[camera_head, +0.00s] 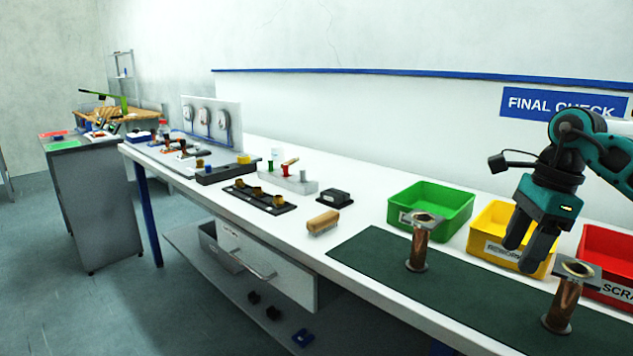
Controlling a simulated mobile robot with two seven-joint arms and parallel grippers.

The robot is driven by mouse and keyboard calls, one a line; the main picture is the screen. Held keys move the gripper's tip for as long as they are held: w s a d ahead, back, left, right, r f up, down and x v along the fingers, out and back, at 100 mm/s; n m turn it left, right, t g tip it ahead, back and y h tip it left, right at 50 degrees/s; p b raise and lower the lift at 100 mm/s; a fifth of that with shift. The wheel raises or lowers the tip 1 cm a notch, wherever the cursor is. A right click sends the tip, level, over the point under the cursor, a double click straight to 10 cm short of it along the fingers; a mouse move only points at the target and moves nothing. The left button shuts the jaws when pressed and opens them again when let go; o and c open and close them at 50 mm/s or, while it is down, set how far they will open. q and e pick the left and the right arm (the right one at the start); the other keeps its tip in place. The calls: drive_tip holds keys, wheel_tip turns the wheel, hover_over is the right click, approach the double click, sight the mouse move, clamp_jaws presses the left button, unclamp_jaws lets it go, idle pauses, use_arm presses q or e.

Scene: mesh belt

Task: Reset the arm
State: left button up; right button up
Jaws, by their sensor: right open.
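My right gripper (520,254) comes in from the right and points down, its fingers apart with nothing between them. It hangs in front of the yellow bin (483,237), between two copper-coloured parts with square top plates. One part (418,245) stands upright on the dark green mat (385,275) to its left. The other part (564,305) stands on the mat to its right and nearer. The gripper looks apart from both. My left gripper is out of view.
A green bin (452,203) and a red bin (600,250) flank the yellow one. A wooden-backed brush (323,222), a black box (333,198) and fixtures (262,199) lie further left on the white bench (300,240). The middle of the mat is clear.

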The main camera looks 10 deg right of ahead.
drive_tip(key=s+a+f+m+t+y, duration=0.1)
drive_tip(key=a+f+m+t+y, duration=0.3)
drive_tip(key=a, duration=0.6)
drive_tip(key=a+f+m+y, duration=0.2)
drive_tip(key=a+m+y, duration=0.45)
drive_tip(key=a, duration=0.45)
drive_tip(key=s+a+f+m+t+y, duration=0.1)
drive_tip(key=a+f+m+t+y, duration=0.25)
drive_tip(key=a+y, duration=0.45)
drive_tip(key=s+d+f+m+t+h+p, duration=0.15)
drive_tip(key=f+m+t+h, duration=0.35)
drive_tip(key=m, duration=0.6)
drive_tip(key=d+f+m+t+h, duration=0.2)
drive_tip(key=f+m+t+h, duration=0.2)
drive_tip(key=m+h, duration=0.5)
drive_tip(key=s+d+f+m+g+h, duration=0.4)
drive_tip(key=s+f+m+g, duration=0.2)
drive_tip(key=s+f+m, duration=0.7)
drive_tip(key=shift+f+m, duration=0.5)
drive_tip(key=shift+f, duration=0.4)
drive_tip(key=shift+s+h, duration=0.1)
drive_tip(key=shift+h, duration=0.15)
